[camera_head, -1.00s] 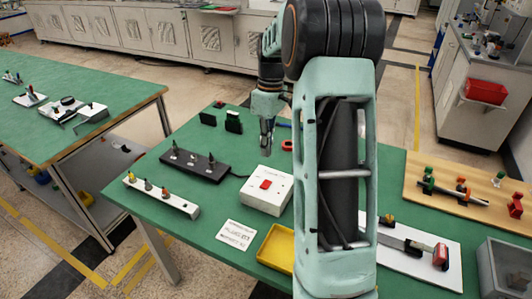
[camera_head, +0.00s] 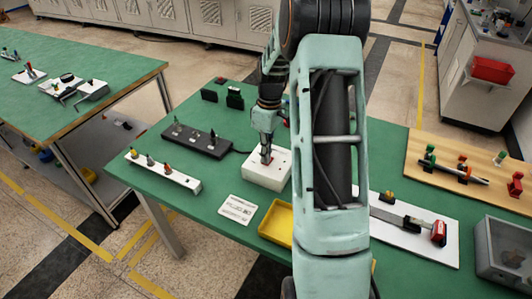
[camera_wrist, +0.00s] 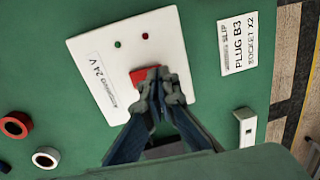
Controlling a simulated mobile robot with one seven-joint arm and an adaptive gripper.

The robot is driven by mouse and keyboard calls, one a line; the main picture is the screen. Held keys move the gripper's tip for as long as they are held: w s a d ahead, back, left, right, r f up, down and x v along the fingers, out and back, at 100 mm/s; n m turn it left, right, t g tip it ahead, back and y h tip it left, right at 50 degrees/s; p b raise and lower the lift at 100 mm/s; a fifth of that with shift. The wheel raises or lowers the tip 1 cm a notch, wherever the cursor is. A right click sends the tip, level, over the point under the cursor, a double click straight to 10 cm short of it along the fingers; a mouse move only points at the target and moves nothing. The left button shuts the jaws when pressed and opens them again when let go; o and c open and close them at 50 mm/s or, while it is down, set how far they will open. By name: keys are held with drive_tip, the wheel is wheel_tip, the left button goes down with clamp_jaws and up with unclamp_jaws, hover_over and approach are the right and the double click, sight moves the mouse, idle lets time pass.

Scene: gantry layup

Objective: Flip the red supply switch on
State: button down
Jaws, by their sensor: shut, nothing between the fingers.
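The red supply switch (camera_wrist: 143,75) sits in the middle of a white box labelled 24 V (camera_wrist: 100,50) on the green table. In the wrist view, my gripper (camera_wrist: 152,75) is shut and empty, its fingertips over the lower part of the red rocker. Whether the tips touch it or hover just above is hard to tell. In the head view my gripper (camera_head: 266,159) points down onto the white box (camera_head: 265,178) and hides most of the red switch. Two small indicator dots, one red and one green, show on the box face; whether either is lit cannot be told.
A black socket strip (camera_head: 195,140) and a white strip with several plugs (camera_head: 160,172) lie left of the box. A printed card (camera_head: 238,209) and a yellow tray (camera_head: 276,222) lie in front. Red and white rings (camera_wrist: 15,125) lie nearby.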

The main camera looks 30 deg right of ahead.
drive_tip(key=shift+f, duration=0.1)
drive_tip(key=shift+s+a+f+b, duration=0.1)
drive_tip(key=shift+f+b, duration=0.35)
drive_tip(key=shift+r, duration=0.15)
drive_tip(key=shift+w+d+r+p, duration=0.25)
drive_tip(key=shift+w+d+p, duration=0.25)
drive_tip(key=shift+d, duration=0.1)
wheel_tip(320, 180, up, 12)
drive_tip(key=d, duration=0.1)
drive_tip(key=shift+w, duration=0.4)
